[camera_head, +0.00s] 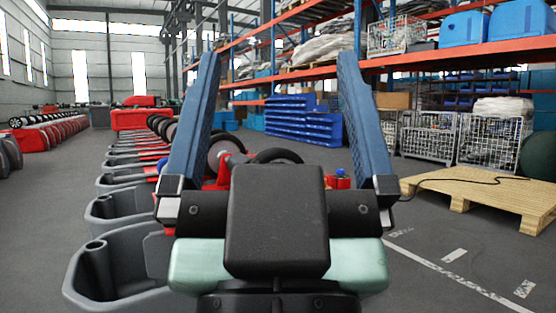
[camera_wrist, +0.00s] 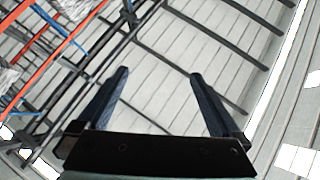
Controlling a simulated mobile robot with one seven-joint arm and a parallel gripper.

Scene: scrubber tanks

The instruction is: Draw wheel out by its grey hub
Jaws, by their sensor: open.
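My gripper (camera_head: 278,55) is in the foreground of the head view, its two blue fingers pointing up and spread wide with nothing between them. The wrist view also shows my gripper (camera_wrist: 159,73) open and empty, facing the roof. Behind it in the head view, a wheel with a round grey face (camera_head: 226,148) and dark tyre shows beside the left finger. A black curved rim (camera_head: 278,154), perhaps another tyre, rises behind my wrist. Their lower parts are hidden by my gripper. I cannot tell which wheel the task names. The gripper is apart from both.
A row of grey tanks (camera_head: 113,285) with red parts and dark wheels runs back on the left. A red part with a blue knob (camera_head: 340,179) stands behind my right finger. A wooden pallet (camera_head: 480,190) lies at right, with mesh cages (camera_head: 486,140) beyond. Floor at right front is clear.

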